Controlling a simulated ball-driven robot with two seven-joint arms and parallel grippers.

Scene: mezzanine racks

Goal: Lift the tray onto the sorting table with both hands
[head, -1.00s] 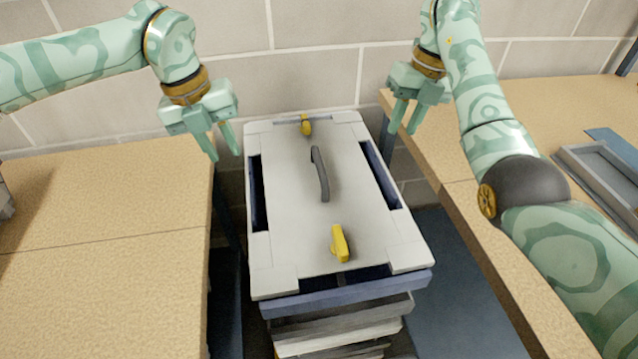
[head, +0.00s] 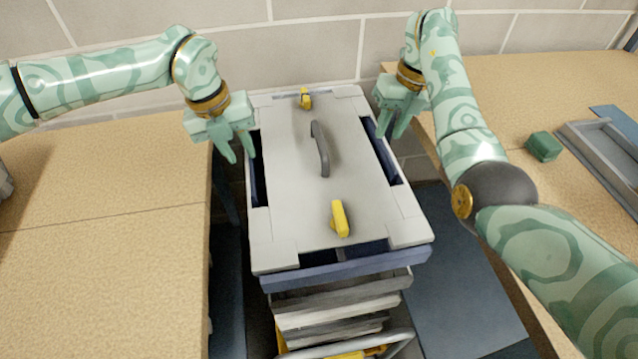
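The tray (head: 285,190) is light grey, with dark slots along both sides, a grey handle in the middle and two yellow latches. It sits level on top of a stack between two wooden tables. My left gripper (head: 241,156) is open and empty at the tray's left side, close to the left slot. My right gripper (head: 390,134) is open and empty over the tray's right edge, close to the right slot. I cannot tell whether any fingertip touches the tray. One wooden table (head: 105,235) is on the left and another (head: 500,80) on the right; I cannot tell which is the sorting table.
Several grey layers (head: 335,305) are stacked under the tray, with a metal bar (head: 350,347) at the bottom. A green block (head: 543,146) and a shallow grey container (head: 600,145) are on the right table. The left table is mostly clear. A block wall (head: 330,45) stands behind.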

